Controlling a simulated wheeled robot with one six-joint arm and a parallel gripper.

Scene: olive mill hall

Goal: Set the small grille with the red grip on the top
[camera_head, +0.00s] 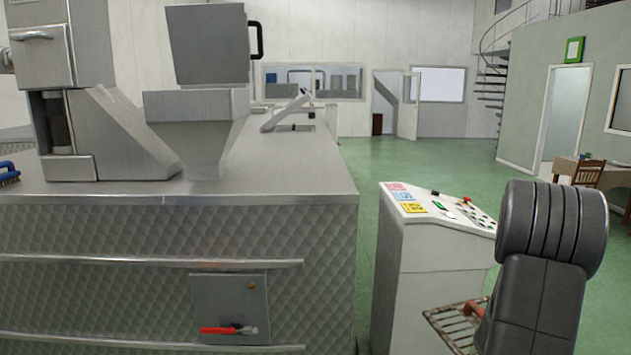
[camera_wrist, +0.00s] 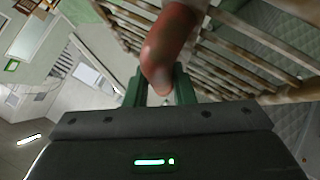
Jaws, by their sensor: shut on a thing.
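The small grille (camera_head: 450,328) is a rack of thin rusty metal bars with a red grip (camera_head: 473,308). It shows at the lower right of the head view, partly hidden by my arm and cut by the bottom edge. In the wrist view the grille's bars (camera_wrist: 235,85) spread behind the red grip (camera_wrist: 170,45). My gripper (camera_wrist: 160,88) is shut on the red grip, with its green fingers on either side. The grille hangs in front of the control desk and right of the steel machine. The machine's flat top (camera_head: 270,180) has bare room at its front right.
The control desk (camera_head: 425,250) with coloured labels stands close beyond the grille. A steel hopper (camera_head: 200,110) and a sloped housing (camera_head: 115,130) stand on the machine top. A blue brush (camera_head: 8,174) lies at the far left. Green floor (camera_head: 440,160) is open behind the desk.

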